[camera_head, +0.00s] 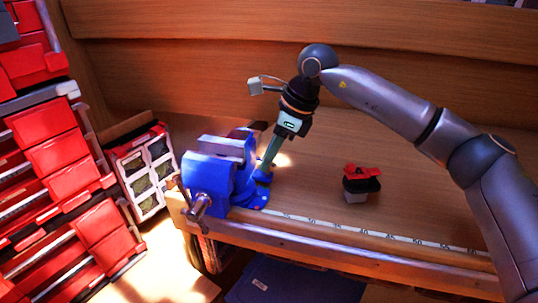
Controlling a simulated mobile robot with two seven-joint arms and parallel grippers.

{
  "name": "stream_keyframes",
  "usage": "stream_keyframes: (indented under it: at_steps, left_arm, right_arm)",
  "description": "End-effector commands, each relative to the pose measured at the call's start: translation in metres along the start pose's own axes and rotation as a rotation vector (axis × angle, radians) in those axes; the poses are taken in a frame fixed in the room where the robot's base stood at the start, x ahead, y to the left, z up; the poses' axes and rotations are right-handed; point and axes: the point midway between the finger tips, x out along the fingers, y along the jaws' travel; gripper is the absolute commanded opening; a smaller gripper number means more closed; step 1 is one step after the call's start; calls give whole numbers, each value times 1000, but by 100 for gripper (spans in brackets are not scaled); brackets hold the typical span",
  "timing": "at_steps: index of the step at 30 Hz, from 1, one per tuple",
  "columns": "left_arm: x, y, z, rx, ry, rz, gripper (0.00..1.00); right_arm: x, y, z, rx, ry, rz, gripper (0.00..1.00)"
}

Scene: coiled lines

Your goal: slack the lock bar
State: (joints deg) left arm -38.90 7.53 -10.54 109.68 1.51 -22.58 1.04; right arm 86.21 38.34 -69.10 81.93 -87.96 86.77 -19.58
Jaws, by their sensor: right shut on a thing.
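A blue bench vise (211,170) with grey jaws stands at the left front corner of the wooden bench. Its metal screw and handle (197,206) stick out at the front left. My right gripper (264,170) reaches down from above to the right side of the vise, low by its blue base (251,198). Its fingers are shut on the lock bar there. The bar itself is mostly hidden by the fingers and too small to make out. My left gripper is not in view.
A measuring strip (340,227) runs along the front edge. Red drawers (58,157) and a white-framed bin rack (143,168) stand at left. The bench middle is clear.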

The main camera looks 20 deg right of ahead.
Motion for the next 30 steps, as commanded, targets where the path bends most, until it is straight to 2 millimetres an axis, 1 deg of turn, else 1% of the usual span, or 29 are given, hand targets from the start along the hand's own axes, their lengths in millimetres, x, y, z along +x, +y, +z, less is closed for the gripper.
stream_keyframes:
  at_steps: [2, 3, 6, 13, 17, 20, 27, 30]
  left_arm:
    - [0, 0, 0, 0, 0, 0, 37]
    - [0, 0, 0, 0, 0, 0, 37]
    - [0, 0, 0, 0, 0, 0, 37]
    - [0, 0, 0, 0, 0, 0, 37]
    - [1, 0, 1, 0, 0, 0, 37]
    - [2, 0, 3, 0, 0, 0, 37]
    - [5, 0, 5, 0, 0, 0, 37]
    - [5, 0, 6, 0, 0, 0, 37]
  right_arm:
    - [-2, 0, 1, 0, -3, -3, 0]
    - [-2, 0, 1, 0, -3, -3, 24]
    - [-1, 0, 1, 1, -2, -3, 34]
    - [-1, 0, 0, 1, -1, -2, 34]
    - [-10, -1, 1, 1, -3, -3, 34]
    - [-25, -1, 0, 1, -4, -5, 34]
    - [-79, -1, 0, 1, -5, -5, 34]
    - [-98, -1, 1, 0, -4, -5, 34]
